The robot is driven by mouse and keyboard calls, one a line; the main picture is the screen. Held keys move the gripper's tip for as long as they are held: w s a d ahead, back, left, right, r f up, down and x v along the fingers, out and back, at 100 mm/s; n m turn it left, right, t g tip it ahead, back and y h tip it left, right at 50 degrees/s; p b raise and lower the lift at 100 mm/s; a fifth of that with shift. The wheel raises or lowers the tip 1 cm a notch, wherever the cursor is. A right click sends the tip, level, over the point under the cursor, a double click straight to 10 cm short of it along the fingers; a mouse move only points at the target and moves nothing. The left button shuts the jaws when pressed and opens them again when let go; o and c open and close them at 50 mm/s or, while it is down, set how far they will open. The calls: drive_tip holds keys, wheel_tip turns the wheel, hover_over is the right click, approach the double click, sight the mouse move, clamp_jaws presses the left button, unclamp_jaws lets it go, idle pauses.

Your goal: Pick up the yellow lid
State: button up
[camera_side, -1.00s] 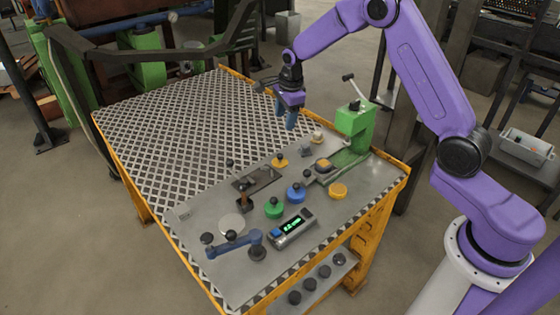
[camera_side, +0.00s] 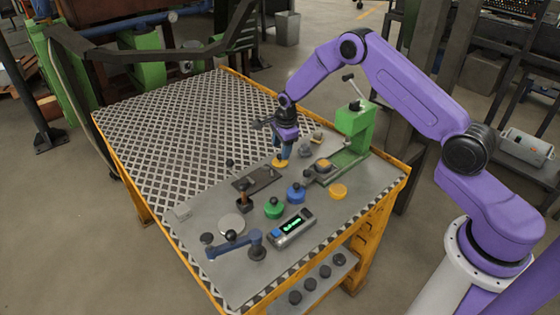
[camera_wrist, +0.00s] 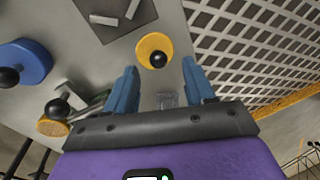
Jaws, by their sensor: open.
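The yellow lid (camera_side: 279,164), a round disc with a black knob, lies on the bare metal part of the table. In the wrist view the yellow lid (camera_wrist: 146,43) shows just beyond my fingertips, between their lines. My gripper (camera_side: 283,155) is right over it, pointing down, and its fingers partly hide the lid and knob in the side view. In the wrist view my gripper (camera_wrist: 162,78) has its two blue fingers apart with nothing between them.
A green press (camera_side: 354,130) with a lever stands to the right. Near it are a blue lid (camera_side: 296,194), a green lid (camera_side: 274,209) and a flat yellow disc (camera_side: 338,191). A dark plate (camera_side: 262,179) lies in front. The perforated left area of the table is clear.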

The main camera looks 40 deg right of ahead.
sight(280, 154)
drive_tip(key=shift+w+f, duration=0.15)
drive_tip(key=shift+f, duration=0.75)
drive_tip(key=shift+w+f, duration=0.1)
drive_tip(key=shift+f, duration=0.8)
clamp_jaws()
drive_tip(key=shift+r, duration=0.1)
